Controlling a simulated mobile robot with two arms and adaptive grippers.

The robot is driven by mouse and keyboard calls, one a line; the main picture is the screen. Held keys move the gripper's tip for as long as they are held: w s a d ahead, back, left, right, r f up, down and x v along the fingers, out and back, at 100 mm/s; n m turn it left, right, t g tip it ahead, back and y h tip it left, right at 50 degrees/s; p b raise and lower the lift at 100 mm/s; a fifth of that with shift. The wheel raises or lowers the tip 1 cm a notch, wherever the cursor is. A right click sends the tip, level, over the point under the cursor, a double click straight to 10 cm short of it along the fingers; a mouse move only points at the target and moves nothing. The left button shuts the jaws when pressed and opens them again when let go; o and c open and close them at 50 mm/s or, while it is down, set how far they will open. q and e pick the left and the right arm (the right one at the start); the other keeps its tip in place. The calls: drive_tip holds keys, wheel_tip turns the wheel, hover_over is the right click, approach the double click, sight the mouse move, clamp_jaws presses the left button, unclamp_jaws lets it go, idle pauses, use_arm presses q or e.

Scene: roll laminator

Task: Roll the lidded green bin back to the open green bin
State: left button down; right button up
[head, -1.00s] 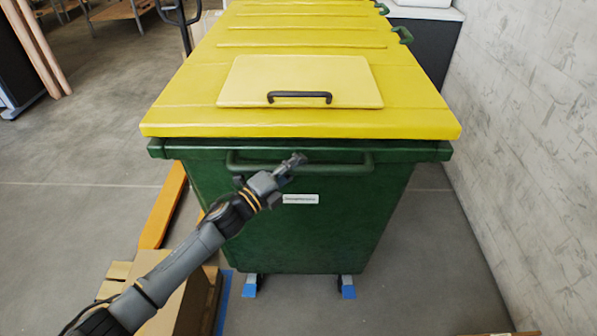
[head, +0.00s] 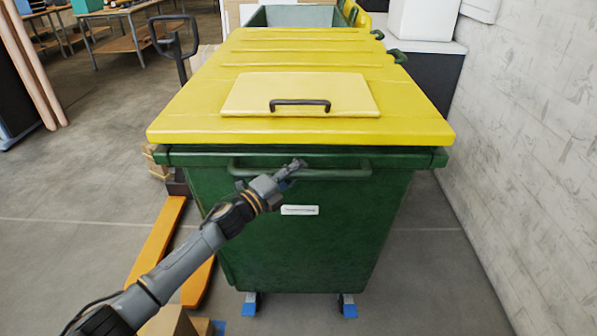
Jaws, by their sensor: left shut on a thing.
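The lidded green bin (head: 300,240) stands straight ahead in the head view, with a closed yellow lid (head: 330,105) and a small hatch with a black handle on top. A green bar handle (head: 335,174) runs across its near face. My left gripper (head: 293,168) is shut on this bar, left of its middle. Dark wheels with blue and grey parts show under the near side. The open green bin (head: 290,16) shows behind the lidded one, with its pale inside visible; its lower part is hidden. My right gripper is out of view.
An orange pallet jack (head: 155,240) stands close along the bin's left side, with cardboard boxes (head: 170,322) at the lower left. A pale block wall (head: 530,130) runs along the right, with a strip of free floor beside the bin. Wooden tables (head: 130,30) stand at the far left.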

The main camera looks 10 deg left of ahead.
use_arm(q)
drive_tip(key=shift+s+f, duration=0.1)
drive_tip(key=shift+f, duration=0.45)
drive_tip(key=c, duration=1.1)
unclamp_jaws()
drive_tip(key=shift+a+r, duration=0.1)
drive_tip(key=shift+r, duration=0.05)
drive_tip(key=shift+r, duration=0.1)
drive_tip(key=v, duration=1.2)
